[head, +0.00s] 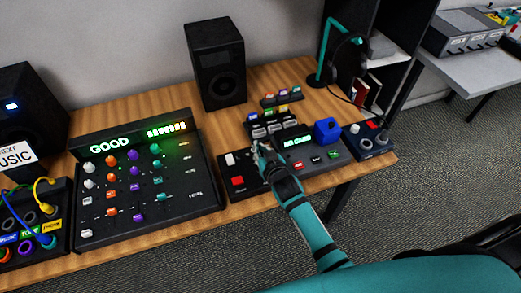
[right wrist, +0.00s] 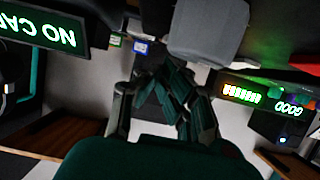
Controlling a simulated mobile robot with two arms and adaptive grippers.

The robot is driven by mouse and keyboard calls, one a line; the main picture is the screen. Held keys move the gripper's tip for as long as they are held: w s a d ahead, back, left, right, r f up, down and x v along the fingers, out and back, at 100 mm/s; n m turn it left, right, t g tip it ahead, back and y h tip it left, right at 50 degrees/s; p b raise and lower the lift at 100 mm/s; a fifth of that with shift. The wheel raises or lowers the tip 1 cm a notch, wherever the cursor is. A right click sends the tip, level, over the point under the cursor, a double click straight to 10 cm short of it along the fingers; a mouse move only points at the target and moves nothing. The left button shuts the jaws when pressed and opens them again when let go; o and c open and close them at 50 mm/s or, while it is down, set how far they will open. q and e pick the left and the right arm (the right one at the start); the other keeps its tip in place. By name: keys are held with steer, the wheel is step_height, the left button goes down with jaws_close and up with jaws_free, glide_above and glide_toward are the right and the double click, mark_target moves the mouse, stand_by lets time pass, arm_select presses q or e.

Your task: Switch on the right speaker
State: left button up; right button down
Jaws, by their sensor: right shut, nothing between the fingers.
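The right speaker (head: 217,65) is a black box standing upright at the back of the wooden desk, against the wall. No lit lamp shows on its front. My right gripper (head: 260,148) is shut and empty over the front console, apart from the speaker and nearer to me. In the right wrist view, its dark fingers (right wrist: 158,80) come together at the middle, and a dark shape behind them may be the speaker. The left speaker (head: 30,105) has a small blue light on its front. My left gripper is not in view.
A mixer (head: 185,205) with coloured knobs and a "GOOD" display stands left. A console (head: 238,192) with a "NO CARD" display and a blue knob (head: 327,131) lies beneath my right gripper. A teal stand (head: 325,50) is at the back right. Patch cables (head: 43,205) are far left.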

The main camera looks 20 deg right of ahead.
steer(key=shift+f, duration=0.4)
steer(key=shift+s+f, duration=0.3)
steer(key=shift+f, duration=0.3)
steer(key=shift+r, duration=0.2)
steer(key=shift+r+p, duration=0.7)
steer(key=shift+p, duration=0.1)
